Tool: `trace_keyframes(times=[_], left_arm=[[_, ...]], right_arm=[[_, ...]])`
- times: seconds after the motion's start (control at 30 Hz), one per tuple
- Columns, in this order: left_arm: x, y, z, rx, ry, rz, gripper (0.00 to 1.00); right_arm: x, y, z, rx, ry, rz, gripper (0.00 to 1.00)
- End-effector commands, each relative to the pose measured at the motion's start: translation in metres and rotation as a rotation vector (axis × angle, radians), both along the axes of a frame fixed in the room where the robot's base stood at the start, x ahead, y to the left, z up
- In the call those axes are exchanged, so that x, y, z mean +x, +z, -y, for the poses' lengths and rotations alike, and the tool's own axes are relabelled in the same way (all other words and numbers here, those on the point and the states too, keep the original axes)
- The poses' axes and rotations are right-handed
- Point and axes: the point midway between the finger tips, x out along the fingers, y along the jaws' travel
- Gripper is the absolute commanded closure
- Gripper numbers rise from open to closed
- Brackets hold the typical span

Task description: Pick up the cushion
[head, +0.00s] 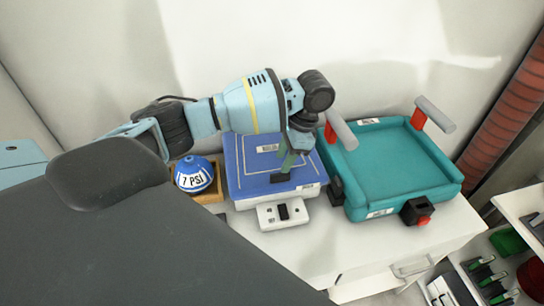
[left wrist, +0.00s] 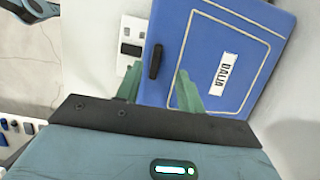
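A flat blue square thing (head: 250,182), the likeliest cushion, lies on the white counter beside the wall. In the left wrist view the blue square (left wrist: 205,50) has a pale outline, a white label and a black handle-like bar (left wrist: 155,61) near one edge. My left gripper (head: 288,168) reaches over it from above and partly covers it. In the left wrist view my left gripper (left wrist: 158,88) has its two green fingers spread apart, with nothing held between them. Whether the fingertips touch the blue square cannot be told. My right gripper is not in view.
A teal tray (head: 455,180) with red-and-grey handles stands close on the right. A blue-and-white ball (head: 194,174) in a wooden box (head: 213,194) is close on the left. A white switch box (head: 283,214) sits in front. The wall (head: 350,50) is behind.

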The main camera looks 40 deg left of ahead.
Motion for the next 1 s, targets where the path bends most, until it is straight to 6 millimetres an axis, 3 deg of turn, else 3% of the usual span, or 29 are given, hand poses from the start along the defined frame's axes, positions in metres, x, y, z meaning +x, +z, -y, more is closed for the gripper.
trace_keyframes(times=[0.13, 0.43, 0.77, 1.0], left_arm=[[-0.001, -0.007, 0.001, 0.001, 0.0, 0.001, 0.62], [-0.009, -0.045, 0.0, 0.001, 0.002, 0.001, 0.62], [-0.01, -0.05, -0.001, 0.0, 0.0, 0.003, 0.62], [-0.01, -0.05, -0.001, 0.0, -0.001, 0.003, 0.93]], right_arm=[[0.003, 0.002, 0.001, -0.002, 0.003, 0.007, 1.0], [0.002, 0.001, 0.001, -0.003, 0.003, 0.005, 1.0], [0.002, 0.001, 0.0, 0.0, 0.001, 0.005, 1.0], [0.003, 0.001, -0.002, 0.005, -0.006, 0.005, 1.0]])
